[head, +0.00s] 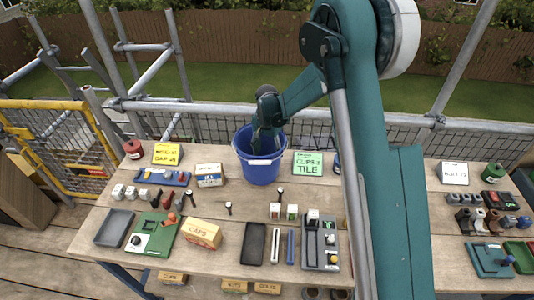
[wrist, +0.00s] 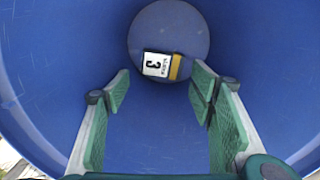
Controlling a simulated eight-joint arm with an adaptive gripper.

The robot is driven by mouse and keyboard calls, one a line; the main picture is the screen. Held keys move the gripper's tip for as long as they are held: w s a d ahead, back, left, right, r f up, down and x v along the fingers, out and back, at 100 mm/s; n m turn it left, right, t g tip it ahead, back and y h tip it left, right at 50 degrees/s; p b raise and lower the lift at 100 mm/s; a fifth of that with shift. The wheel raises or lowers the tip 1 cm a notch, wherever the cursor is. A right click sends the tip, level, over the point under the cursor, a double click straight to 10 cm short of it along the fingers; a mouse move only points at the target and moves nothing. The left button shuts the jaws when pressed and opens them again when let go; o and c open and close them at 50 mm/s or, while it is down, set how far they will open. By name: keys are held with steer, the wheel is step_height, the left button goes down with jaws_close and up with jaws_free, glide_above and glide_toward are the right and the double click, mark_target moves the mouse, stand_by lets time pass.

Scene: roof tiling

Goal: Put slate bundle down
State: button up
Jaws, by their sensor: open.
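My gripper (wrist: 161,118) is open, with its green-padded fingers apart and nothing between them. In the wrist view it points down into a blue bucket (wrist: 52,75). The bucket wall hides the block there.
The wooden bench (head: 180,268) holds a yellow sign (head: 167,153), a green sign (head: 307,163), a CAPS box (head: 201,233), a dark tray (head: 254,243) and several small parts. Metal scaffold rails (head: 220,106) run behind the bucket. My arm hides part of the bench's right half.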

steer(key=shift+r, duration=0.2)
step_height(320, 180, up, 13)
steer(key=shift+p, duration=0.4)
stand_by(0.3)
steer(key=shift+f, duration=0.1)
stand_by(0.5)
